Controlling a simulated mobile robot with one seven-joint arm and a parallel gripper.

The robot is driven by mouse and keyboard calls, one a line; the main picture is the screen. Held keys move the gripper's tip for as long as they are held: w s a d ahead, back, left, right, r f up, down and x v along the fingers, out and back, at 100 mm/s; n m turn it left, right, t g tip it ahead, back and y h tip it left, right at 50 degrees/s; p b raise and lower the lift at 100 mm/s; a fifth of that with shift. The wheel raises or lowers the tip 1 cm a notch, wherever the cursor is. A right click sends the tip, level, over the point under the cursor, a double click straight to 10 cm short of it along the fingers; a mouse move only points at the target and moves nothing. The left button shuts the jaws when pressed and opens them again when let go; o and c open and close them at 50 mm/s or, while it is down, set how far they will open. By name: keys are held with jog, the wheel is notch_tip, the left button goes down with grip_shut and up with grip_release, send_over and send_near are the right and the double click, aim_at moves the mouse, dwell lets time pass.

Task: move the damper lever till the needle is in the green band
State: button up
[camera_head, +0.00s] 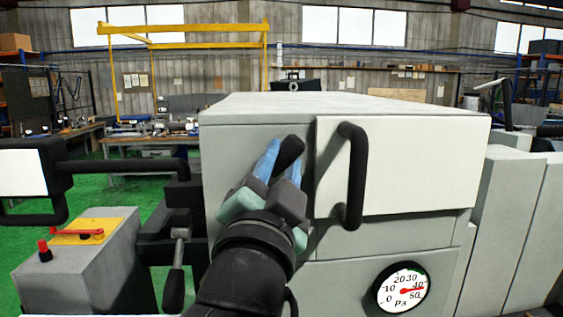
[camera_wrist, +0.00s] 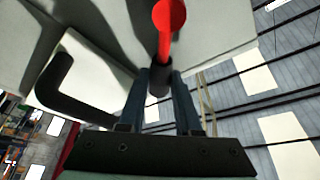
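The damper lever is a red arm with a round red hub (camera_wrist: 168,14) and a black grip. It shows in the wrist view; in the head view only its black grip (camera_head: 290,149) shows, on the upper left of the machine's front. My gripper (camera_head: 278,155) has its blue fingers on either side of that grip. In the wrist view my gripper (camera_wrist: 159,85) appears closed against both sides of the black end. The round gauge (camera_head: 403,279) sits lower right, marked in Pa; its red needle points right, between 40 and 50. The green band is too small to make out.
A black bar handle (camera_head: 356,175) stands out from the white panel (camera_head: 430,165) just right of my gripper; it also shows in the wrist view (camera_wrist: 60,90). A control box (camera_head: 85,260) with a red knob and a red lever stands lower left.

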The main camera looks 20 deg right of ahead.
grip_shut()
dwell(1.0)
jog(key=shift+w+a+r+n+t+y, duration=0.15)
jog(key=shift+a+r+n+t+y, duration=0.2)
jog(key=shift+n, duration=0.6)
jog(key=shift+w+a+r+n+t+y, duration=0.15)
jog(key=shift+a+n+t+y, duration=0.2)
jog(key=shift+n, duration=0.6)
jog(key=o, duration=0.8)
grip_release()
jog(key=shift+s, duration=0.1)
